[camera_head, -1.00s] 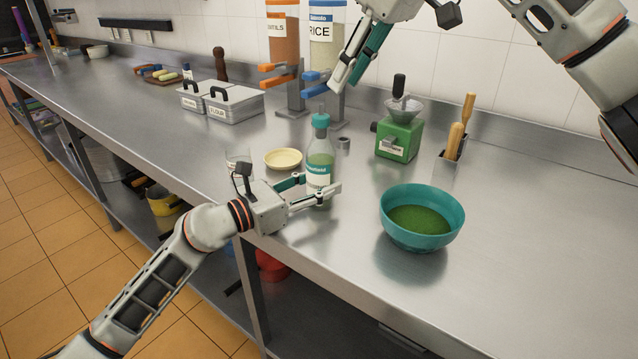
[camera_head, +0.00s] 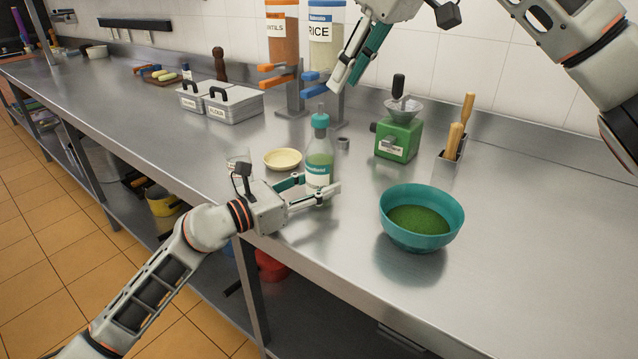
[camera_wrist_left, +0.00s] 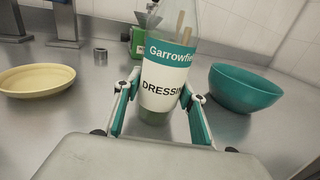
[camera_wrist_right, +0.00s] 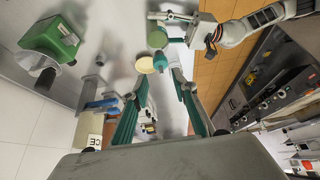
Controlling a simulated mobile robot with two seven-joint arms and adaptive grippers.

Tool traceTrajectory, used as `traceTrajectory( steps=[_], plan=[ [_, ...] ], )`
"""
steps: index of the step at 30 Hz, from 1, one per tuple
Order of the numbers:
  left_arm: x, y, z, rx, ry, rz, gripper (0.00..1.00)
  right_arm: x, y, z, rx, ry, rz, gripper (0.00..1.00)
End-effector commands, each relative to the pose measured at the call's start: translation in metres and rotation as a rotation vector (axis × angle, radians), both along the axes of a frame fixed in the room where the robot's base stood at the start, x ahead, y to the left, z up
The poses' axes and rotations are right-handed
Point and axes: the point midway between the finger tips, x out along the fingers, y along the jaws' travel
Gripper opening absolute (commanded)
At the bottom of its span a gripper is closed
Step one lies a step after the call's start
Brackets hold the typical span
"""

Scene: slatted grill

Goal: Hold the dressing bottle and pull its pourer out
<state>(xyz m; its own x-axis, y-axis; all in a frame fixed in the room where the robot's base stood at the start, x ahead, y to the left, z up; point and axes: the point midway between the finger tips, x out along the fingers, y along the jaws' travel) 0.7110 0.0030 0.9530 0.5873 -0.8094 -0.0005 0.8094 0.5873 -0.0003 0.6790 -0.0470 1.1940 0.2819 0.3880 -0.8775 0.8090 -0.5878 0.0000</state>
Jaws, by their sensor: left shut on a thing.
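The dressing bottle (camera_head: 319,160) stands upright on the steel counter, with a teal pourer (camera_head: 320,120) on its top. Its label reads DRESSING in the left wrist view (camera_wrist_left: 168,78), where the pourer is out of frame. My left gripper (camera_head: 322,192) is shut around the bottle's lower body, one finger on each side. My right gripper (camera_head: 345,80) is above and behind the bottle, pointing down, with its fingers apart and nothing between them. In the right wrist view its open fingers (camera_wrist_right: 163,98) frame the space toward the pourer and bottle.
A teal bowl (camera_head: 421,217) of green contents stands right of the bottle. A shallow cream dish (camera_head: 283,159) and a clear glass (camera_head: 238,160) are on its left. A small metal cylinder (camera_head: 343,143), green grinder (camera_head: 399,138) and dispensers (camera_head: 326,50) stand behind.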

Motion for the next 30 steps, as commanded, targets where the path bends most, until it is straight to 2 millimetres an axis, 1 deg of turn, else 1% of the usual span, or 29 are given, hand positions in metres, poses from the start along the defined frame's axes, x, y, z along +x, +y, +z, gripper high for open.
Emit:
traceTrajectory(
  steps=[1, 3, 12, 17, 20, 23, 30],
  plan=[
    [0.0, 0.0, 0.0, 0.0, 0.0, 0.001, 0.14, 0.0, 0.0, 0.0, 0.0, 0.0, 0.0, 0.28],
    [0.0, 0.0, 0.0, 0.0, 0.0, 0.001, 0.14, 0.0, 0.0, 0.0, -0.001, 0.001, -0.001, 0.42],
    [0.0, 0.0, 0.0, 0.0, 0.0, 0.001, 0.14, 0.005, 0.01, 0.015, -0.058, 0.047, -0.037, 0.42],
    [0.0, 0.0, 0.0, 0.0, 0.0, 0.001, 0.14, 0.006, 0.012, 0.018, -0.083, 0.063, -0.05, 0.42],
    [0.0, 0.0, 0.0, 0.0, 0.0, 0.001, 0.14, 0.008, 0.014, 0.012, -0.087, 0.068, -0.053, 0.42],
    [0.0, 0.0, 0.0, 0.0, 0.0, 0.0, 0.14, 0.01, 0.018, 0.0, -0.086, 0.068, -0.052, 0.42],
    [0.0, 0.0, 0.0, 0.0, 0.0, 0.0, 0.14, 0.02, 0.031, -0.039, -0.087, 0.069, -0.051, 0.42]
  ],
)
